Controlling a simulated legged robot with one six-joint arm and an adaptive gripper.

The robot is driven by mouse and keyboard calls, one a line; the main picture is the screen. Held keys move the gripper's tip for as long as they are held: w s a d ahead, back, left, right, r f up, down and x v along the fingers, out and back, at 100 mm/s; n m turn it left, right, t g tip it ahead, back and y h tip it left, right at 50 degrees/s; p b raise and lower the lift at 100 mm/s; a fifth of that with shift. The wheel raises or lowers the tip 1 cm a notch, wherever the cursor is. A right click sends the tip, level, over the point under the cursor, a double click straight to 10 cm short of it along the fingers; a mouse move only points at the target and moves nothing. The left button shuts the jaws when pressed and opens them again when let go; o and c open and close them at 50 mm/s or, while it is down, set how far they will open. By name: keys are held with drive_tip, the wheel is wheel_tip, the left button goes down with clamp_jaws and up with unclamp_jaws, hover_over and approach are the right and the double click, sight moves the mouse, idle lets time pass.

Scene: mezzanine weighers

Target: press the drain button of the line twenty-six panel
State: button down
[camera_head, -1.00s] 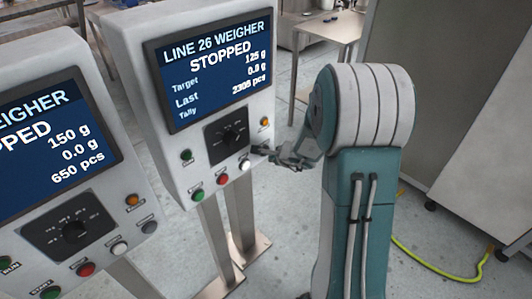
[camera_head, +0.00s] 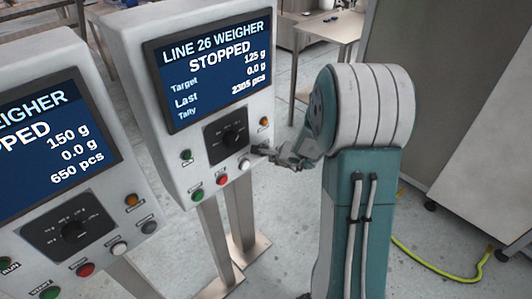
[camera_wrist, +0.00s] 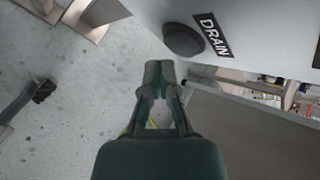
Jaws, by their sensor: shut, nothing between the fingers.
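The line 26 weigher panel (camera_head: 122,55) is a grey box with a blue screen reading STOPPED. Its lower face has a green button (camera_head: 197,195), a red button (camera_head: 222,180) and a white button (camera_head: 244,164); their labels are too small to read in the head view. In the wrist view, the drain button (camera_wrist: 184,40) looks dark and round beside its DRAIN label (camera_wrist: 214,35). My gripper (camera_wrist: 160,68) is shut and empty, its tips below and left of the button, apart from it.
A second weigher panel (camera_head: 40,60) stands close at the left with similar buttons. A table (camera_head: 325,28) stands behind. A yellow-green hose (camera_head: 440,268) lies at the right.

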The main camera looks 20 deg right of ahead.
drive_tip(key=shift+w, duration=0.1)
drive_tip(key=shift+w+a+r, duration=0.1)
drive_tip(key=shift+w+a, duration=0.05)
drive_tip(key=shift+w, duration=0.1)
idle(0.3)
drive_tip(key=shift+w+a, duration=0.15)
drive_tip(key=shift+w, duration=0.25)
idle(0.7)
drive_tip(key=shift+s, duration=0.1)
drive_tip(key=shift+s+d, duration=0.25)
drive_tip(key=shift+s, duration=0.45)
drive_tip(key=s, duration=0.1)
drive_tip(key=s+d, duration=0.1)
drive_tip(key=s, duration=0.2)
drive_tip(key=shift+s+d, duration=0.35)
drive_tip(key=shift+d, duration=0.05)
idle(0.7)
